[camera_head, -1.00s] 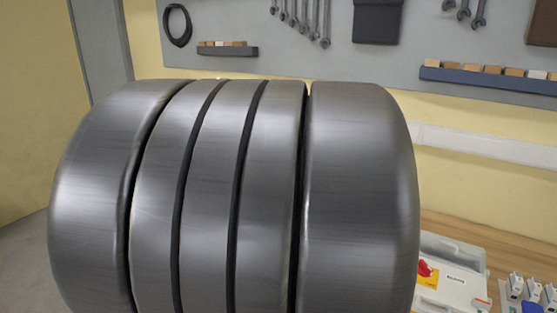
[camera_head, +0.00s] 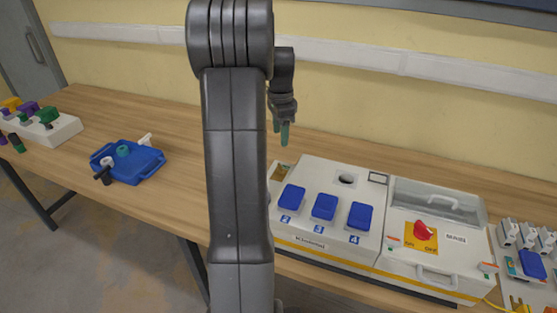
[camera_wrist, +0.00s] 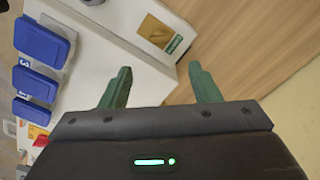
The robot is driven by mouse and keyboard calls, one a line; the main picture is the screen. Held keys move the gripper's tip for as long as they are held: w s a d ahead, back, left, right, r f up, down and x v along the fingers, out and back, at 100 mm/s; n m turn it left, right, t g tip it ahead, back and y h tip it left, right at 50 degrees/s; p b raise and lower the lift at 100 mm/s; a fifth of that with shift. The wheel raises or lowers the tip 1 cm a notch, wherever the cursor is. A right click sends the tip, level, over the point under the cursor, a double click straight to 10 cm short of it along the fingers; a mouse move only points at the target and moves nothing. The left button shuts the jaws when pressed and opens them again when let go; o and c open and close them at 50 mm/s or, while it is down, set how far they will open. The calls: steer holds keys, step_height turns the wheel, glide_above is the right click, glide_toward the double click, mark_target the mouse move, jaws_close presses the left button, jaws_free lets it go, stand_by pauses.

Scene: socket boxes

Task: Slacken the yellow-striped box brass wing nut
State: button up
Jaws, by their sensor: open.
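The yellow-striped box (camera_head: 320,258) is a white box on the bench, right of my arm in the head view. It has blue socket lids (camera_head: 324,207) on top and a yellow stripe along its front base. The box also shows in the wrist view (camera_wrist: 105,50), with a small brass-coloured plate (camera_wrist: 155,32) near its edge. I cannot make out a brass wing nut in either view; my arm hides the box's left end in the head view. My gripper (camera_head: 281,133) is open and empty, above and behind the box's left part. Its green fingers (camera_wrist: 162,82) are spread apart in the wrist view.
A white box with a red switch (camera_head: 423,231) and clear cover adjoins on the right. More white and blue sockets (camera_head: 533,264) stand at far right. A blue tray (camera_head: 135,160) and a white block (camera_head: 50,130) with coloured knobs lie left. Bare bench lies between tray and arm.

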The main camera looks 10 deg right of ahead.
mark_target(280, 166)
step_height(280, 166, down, 12)
steer(key=shift+f+p, duration=0.1)
steer(key=shift+p, duration=0.55)
steer(key=c, duration=1)
